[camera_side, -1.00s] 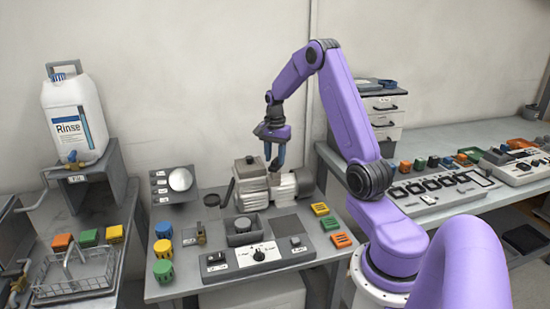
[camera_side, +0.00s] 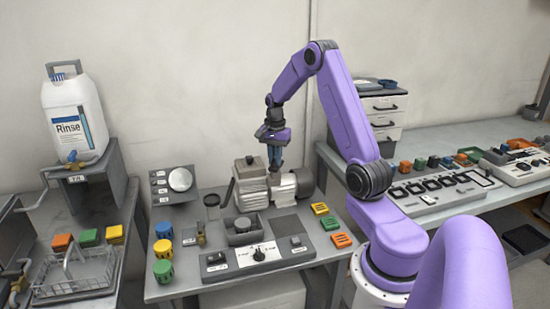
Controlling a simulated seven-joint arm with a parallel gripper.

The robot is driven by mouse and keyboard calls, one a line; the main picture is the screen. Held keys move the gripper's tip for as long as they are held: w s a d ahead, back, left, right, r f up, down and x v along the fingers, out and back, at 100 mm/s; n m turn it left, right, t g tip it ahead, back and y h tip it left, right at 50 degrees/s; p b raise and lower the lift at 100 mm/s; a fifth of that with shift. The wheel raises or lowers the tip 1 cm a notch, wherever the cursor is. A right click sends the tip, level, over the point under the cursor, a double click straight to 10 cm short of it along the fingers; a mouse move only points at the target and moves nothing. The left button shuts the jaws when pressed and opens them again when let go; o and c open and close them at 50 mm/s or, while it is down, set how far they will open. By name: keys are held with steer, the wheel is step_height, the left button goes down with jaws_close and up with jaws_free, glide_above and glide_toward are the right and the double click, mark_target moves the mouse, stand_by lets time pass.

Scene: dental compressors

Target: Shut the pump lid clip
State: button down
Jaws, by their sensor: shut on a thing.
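The pump (camera_side: 250,190) stands at the back of the grey bench, a pale block joined to a ribbed motor (camera_side: 292,186) on its right. Its grey lid (camera_side: 249,166) is on top. My gripper (camera_side: 275,168) points down at the pump's upper right, beside the lid and at the near end of the motor. Its blue fingers are close together, shut on a small part there that looks to be the pump lid clip. The fingers hide the clip, so I cannot tell its angle.
In front are a grey square holder (camera_side: 242,231) and a control panel (camera_side: 258,255). A Rinse jug (camera_side: 74,118) stands far left.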

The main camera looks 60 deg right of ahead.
steer(key=n, duration=0.4)
steer(key=shift+n, duration=0.4)
steer(key=n, duration=0.9)
steer(key=shift+n, duration=1.8)
steer(key=c, duration=1.1)
jaws_free()
step_height(320, 180, up, 18)
steer(key=shift+f, duration=0.25)
